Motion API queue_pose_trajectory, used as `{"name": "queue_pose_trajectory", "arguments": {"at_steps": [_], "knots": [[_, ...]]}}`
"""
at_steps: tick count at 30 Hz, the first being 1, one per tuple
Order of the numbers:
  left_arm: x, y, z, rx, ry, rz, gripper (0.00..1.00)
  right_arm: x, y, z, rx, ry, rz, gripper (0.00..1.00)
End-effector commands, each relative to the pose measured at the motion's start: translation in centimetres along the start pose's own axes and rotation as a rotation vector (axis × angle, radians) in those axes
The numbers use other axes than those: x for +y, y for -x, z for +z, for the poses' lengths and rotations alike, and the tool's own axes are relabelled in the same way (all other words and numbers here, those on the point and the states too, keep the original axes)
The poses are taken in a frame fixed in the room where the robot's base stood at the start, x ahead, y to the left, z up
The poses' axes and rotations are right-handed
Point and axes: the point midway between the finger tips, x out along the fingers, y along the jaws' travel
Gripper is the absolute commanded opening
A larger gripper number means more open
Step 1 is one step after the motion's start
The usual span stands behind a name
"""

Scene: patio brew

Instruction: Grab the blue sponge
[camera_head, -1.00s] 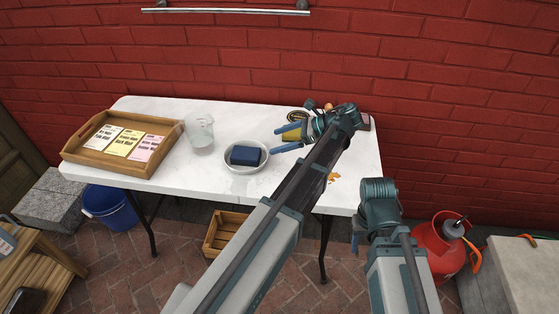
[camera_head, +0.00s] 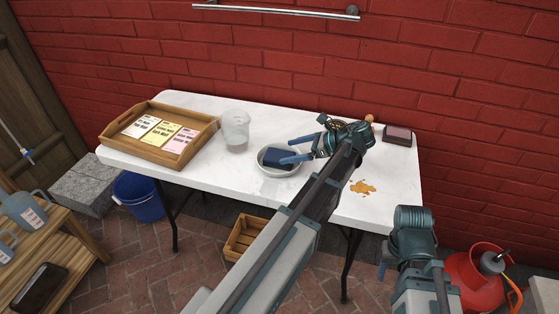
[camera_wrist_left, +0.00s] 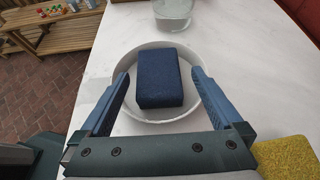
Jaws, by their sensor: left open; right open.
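The dark blue sponge (camera_head: 276,160) lies in a round white bowl (camera_head: 266,172) on the white table. In the left wrist view the sponge (camera_wrist_left: 160,78) shows as a block in the bowl (camera_wrist_left: 190,58). My left gripper (camera_head: 287,150) is open over the bowl's right side. In the left wrist view its fingers (camera_wrist_left: 161,78) lie either side of the sponge, with visible gaps; I cannot tell their exact height. My right gripper (camera_head: 382,269) is low at the table's front right, away from the sponge, mostly hidden by its wrist.
A clear measuring jug (camera_head: 236,130) stands behind the bowl, left. A wooden tray (camera_head: 190,155) with cards is further left. A yellow sponge (camera_wrist_left: 288,158) lies close to my left gripper. A brown spill (camera_head: 362,187) and a dark box (camera_head: 398,135) are at right.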

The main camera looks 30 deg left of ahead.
Motion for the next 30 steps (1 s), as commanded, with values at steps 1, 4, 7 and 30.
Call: {"name": "queue_pose_trajectory", "arguments": {"at_steps": [1,4,7,30], "knots": [[0.1,-0.3,-0.2,0.000,0.000,0.000,1.00,0.0,-0.3,0.0,0.000,0.000,0.000,0.50],[0.2,-1.2,-0.5,0.000,0.001,0.001,1.00,-0.1,-1.1,-0.1,0.000,0.000,0.000,0.50],[0.4,-2.7,-1.0,0.000,0.001,0.003,1.00,-0.2,-2.1,-0.1,0.000,0.000,0.000,0.50],[0.3,-5.1,-0.7,0.000,0.000,0.000,0.39,-0.3,-3.0,-0.2,0.000,0.000,0.000,0.50]]}}
